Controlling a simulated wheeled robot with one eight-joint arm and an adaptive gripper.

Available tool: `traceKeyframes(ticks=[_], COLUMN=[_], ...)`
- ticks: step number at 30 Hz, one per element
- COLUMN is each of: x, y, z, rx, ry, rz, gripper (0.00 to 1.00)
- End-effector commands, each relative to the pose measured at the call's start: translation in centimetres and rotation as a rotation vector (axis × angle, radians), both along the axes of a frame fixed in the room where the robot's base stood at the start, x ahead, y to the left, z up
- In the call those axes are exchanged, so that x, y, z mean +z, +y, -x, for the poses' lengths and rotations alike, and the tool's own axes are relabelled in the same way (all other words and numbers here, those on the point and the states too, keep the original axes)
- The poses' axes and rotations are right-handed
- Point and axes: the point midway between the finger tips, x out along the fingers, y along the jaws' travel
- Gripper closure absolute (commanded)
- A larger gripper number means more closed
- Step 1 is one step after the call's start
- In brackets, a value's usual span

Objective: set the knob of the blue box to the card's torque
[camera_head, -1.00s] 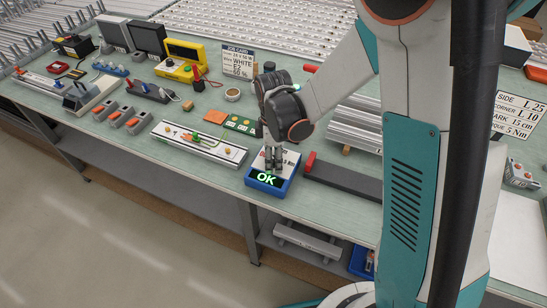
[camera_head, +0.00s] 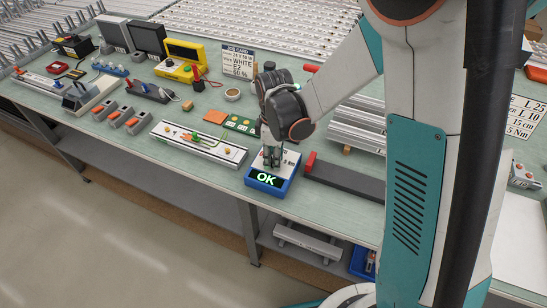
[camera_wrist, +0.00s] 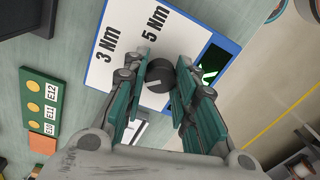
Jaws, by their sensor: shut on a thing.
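The blue box (camera_head: 283,189) sits at the bench's front edge, its display (camera_head: 266,179) showing a green OK. In the wrist view its white top (camera_wrist: 105,65) carries the labels 3 Nm (camera_wrist: 106,45) and 5 Nm (camera_wrist: 154,22). The round dark knob (camera_wrist: 159,72) has a pale pointer mark. My gripper (camera_head: 271,158) points down over the box; in the wrist view its fingers (camera_wrist: 163,84) are shut on the knob from both sides. The card (camera_head: 517,117) at the right reads 5 Nm on its lowest line, and my arm hides its left part.
A dark bar (camera_head: 345,181) with a red end block lies right of the box. A rail fixture (camera_head: 198,143) and a green board with an orange patch (camera_head: 237,123) lie to the left. Another card (camera_head: 238,62) stands behind. Bare bench shows in front of the rail fixture.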

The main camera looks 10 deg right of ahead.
Motion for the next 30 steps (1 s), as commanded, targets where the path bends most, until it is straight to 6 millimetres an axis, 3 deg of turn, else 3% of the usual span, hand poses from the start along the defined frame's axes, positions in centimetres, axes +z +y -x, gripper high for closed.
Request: traceKeyframes(ticks=[30], x=[-0.07], y=[-0.07], z=[0.04], rx=[-0.96], ry=[-0.001], rz=[0.001], gripper=[0.98])
